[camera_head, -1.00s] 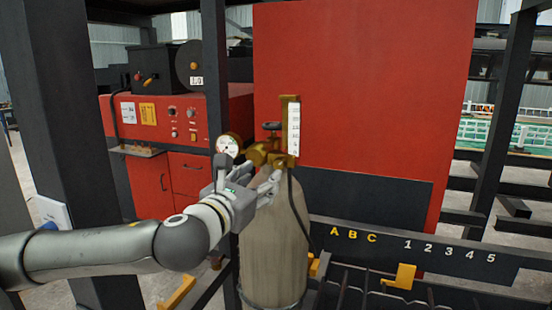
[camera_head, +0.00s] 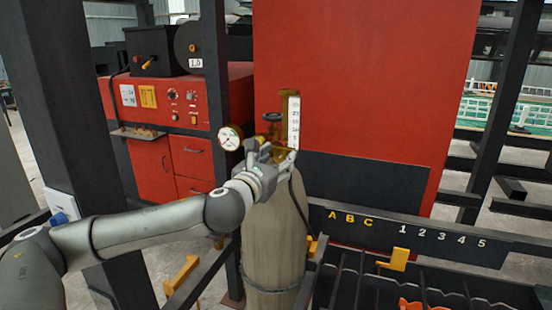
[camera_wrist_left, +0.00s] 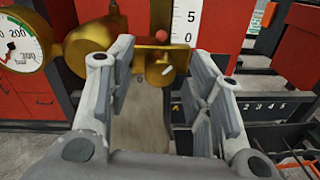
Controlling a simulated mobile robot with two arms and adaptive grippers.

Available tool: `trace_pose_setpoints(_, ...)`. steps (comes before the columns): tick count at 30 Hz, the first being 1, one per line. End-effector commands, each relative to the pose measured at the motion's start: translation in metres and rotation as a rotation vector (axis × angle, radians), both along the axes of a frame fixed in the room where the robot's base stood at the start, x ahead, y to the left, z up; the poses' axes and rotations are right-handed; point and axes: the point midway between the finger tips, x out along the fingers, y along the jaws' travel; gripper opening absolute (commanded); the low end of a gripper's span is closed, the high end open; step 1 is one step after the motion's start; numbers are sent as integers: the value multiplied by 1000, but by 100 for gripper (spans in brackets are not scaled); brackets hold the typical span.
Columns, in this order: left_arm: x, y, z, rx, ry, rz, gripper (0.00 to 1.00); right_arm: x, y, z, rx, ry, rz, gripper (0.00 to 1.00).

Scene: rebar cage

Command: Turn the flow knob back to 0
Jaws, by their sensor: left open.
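A brass regulator (camera_wrist_left: 95,45) sits on top of the beige gas cylinder (camera_head: 268,250). The brass flow knob (camera_wrist_left: 175,62) with a short white mark shows in the left wrist view, between and beyond my fingertips; a small 0 is printed just left of it. My left gripper (camera_wrist_left: 162,62) is open, with one finger on each side of the knob's outline; I cannot tell whether they touch it. In the head view my left gripper (camera_head: 278,154) covers the knob. A white scale (camera_head: 293,122) stands above it. My right gripper is not in view.
A round pressure gauge (camera_head: 230,138) sits close left of my gripper. A dark valve handwheel (camera_head: 272,115) is above it. A red panel (camera_head: 365,75) stands behind. A dark rack (camera_head: 410,235) marked with letters and numbers lies to the right, with a yellow bracket (camera_head: 396,260).

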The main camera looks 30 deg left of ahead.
Motion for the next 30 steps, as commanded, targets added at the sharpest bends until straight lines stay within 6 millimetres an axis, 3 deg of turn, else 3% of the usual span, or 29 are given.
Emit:
trace_pose_setpoints(3, 0, 0, 0, 0, 0, 0, 46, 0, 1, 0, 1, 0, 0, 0)
trace_pose_setpoints(14, 0, 0, 0, 0, 0, 0, 1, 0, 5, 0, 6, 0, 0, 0)
trace_pose_setpoints(23, 0, 0, -1, -42, -10, 0, 1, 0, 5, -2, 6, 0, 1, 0)
trace_pose_setpoints(30, -1, 0, -2, -181, -43, 0, 1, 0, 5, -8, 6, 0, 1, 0)
